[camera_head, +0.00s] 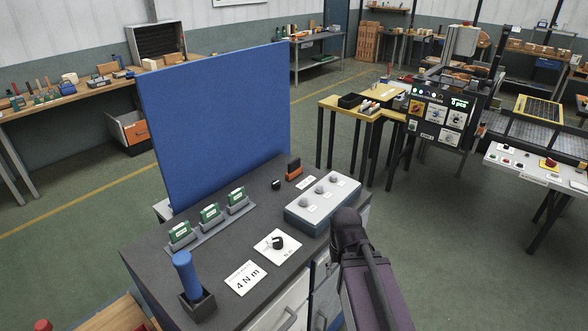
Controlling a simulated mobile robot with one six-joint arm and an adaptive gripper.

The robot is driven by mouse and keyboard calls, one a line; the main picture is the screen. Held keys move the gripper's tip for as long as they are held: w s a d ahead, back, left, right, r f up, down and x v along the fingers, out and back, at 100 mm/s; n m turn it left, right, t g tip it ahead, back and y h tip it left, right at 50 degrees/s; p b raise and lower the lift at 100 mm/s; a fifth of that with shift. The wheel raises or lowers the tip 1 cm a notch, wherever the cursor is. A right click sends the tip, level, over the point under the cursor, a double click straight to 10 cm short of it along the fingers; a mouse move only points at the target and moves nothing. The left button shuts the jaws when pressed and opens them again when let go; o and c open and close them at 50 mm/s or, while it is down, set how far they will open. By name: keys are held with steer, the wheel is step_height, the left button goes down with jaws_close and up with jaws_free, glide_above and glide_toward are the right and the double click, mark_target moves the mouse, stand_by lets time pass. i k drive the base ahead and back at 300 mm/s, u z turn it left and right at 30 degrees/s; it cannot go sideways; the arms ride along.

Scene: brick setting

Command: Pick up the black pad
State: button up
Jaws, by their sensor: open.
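No object is clearly recognisable as a black pad. A small black block (276,185) lies near the back edge of the dark grey bench top (218,253). An orange and black object (293,170) stands just right of it. A black knob-like piece (278,242) sits on a white plate nearer the front. My arm rises from the bottom of the picture, and its dark rounded joint is in front of the bench's right edge. The fingers of my gripper do not show.
A blue upright panel (220,125) borders the bench's back. A grey box with several round knobs (323,203) stands at the right. Several green pieces in grey holders (210,215) line the left side. A blue-handled tool (187,273) stands upright in a black holder (198,304).

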mark_target(295, 164)
steer(key=u, duration=0.7)
steer(key=k, duration=0.8)
steer(key=z, duration=0.65)
steer(key=i, duration=1)
steer(key=z, duration=0.05)
